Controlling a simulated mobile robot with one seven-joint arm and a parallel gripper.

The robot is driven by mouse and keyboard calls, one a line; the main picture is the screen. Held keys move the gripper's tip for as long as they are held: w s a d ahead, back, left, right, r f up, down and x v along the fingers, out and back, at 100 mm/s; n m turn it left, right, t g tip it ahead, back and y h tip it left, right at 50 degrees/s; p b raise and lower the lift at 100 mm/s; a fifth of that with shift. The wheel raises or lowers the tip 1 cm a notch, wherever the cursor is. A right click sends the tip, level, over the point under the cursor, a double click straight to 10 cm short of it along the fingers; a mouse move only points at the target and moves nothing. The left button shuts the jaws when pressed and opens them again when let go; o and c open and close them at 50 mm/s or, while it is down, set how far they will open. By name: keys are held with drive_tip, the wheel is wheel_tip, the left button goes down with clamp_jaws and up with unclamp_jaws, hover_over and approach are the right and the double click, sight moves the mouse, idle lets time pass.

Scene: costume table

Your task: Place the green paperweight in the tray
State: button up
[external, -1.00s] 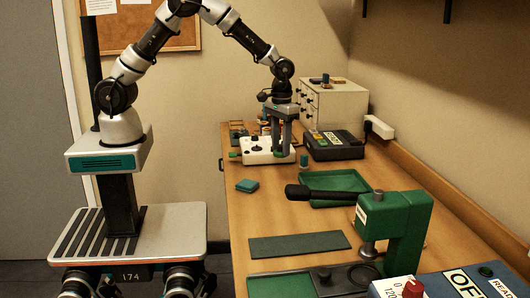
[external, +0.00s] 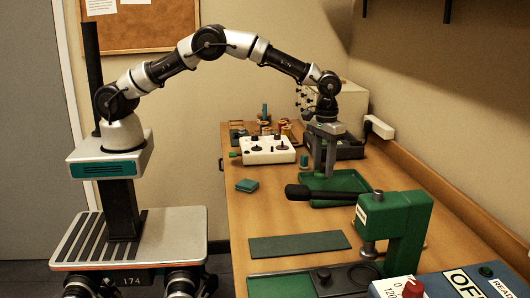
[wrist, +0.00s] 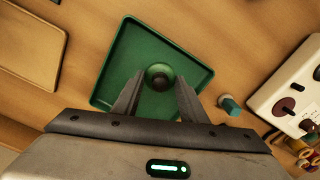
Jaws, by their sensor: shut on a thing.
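The green tray (external: 352,181) lies on the table, and its bare floor and rim show in the wrist view (wrist: 125,62). My gripper (external: 323,174) points down over the tray, and its two fingers reach in from below in the wrist view (wrist: 157,88). It is shut on the green paperweight (wrist: 160,75), a small round dark-green piece between the fingertips. The paperweight appears over the tray's interior, but I cannot tell how high it is above the floor. In the external view the fingers hide it.
A green press (external: 395,228) with a black handle stands in front of the tray. A white control box (external: 267,150) is behind left, and a small teal piece (wrist: 229,104) stands beside the tray. A dark box (external: 348,146) sits behind. A green mat (external: 299,244) lies in front.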

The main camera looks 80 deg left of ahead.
sight(323, 172)
drive_tip(key=shift+f, duration=2.6)
drive_tip(key=o, duration=1.2)
